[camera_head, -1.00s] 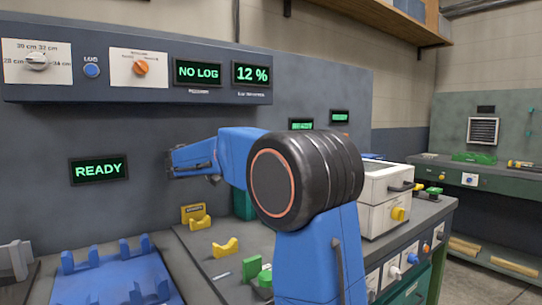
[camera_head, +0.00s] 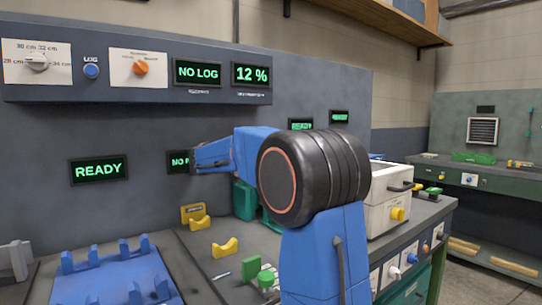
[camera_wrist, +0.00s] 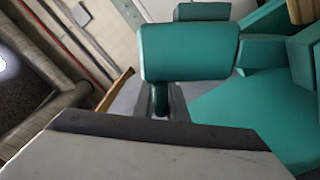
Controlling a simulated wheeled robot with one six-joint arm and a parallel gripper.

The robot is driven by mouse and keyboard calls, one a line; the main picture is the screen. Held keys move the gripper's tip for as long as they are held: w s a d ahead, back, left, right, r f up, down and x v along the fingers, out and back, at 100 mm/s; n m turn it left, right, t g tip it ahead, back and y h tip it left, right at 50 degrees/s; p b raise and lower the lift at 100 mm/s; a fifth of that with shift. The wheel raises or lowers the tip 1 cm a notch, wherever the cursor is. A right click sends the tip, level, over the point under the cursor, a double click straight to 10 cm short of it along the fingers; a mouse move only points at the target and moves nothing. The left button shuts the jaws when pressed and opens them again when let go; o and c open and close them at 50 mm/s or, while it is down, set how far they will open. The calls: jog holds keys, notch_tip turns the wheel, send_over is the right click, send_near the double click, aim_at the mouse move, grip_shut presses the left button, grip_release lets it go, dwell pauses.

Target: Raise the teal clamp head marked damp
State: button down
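A teal machine part (camera_head: 245,201) stands on the bench in the head view, partly hidden behind my arm. In the wrist view a rounded teal block (camera_wrist: 188,52) sits on a dark post, with larger teal parts beside it at right. I cannot read a damp mark on any teal part, so I cannot tell which is the clamp head marked damp. My gripper (camera_head: 196,158) is in front of the grey back panel, above the bench and up and left of the teal part. Its finger opening is too small to judge.
A blue rack (camera_head: 112,283) lies at front left. Yellow supports (camera_head: 225,248) and a green block (camera_head: 251,267) stand on the bench. A white box (camera_head: 388,196) is right of my arm. Displays read READY (camera_head: 98,171), NO LOG (camera_head: 198,73) and 12 % (camera_head: 258,74).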

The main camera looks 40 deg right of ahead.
jog(key=shift+w+f+n, duration=0.2)
jog(key=shift+w+n, duration=1)
jog(key=shift+w, duration=0.2)
jog(key=c, duration=1.8)
grip_release()
jog(key=shift+r, duration=0.15)
notch_tip(320, 180, up, 10)
jog(key=shift+f, duration=0.1)
jog(key=shift+c, duration=0.6)
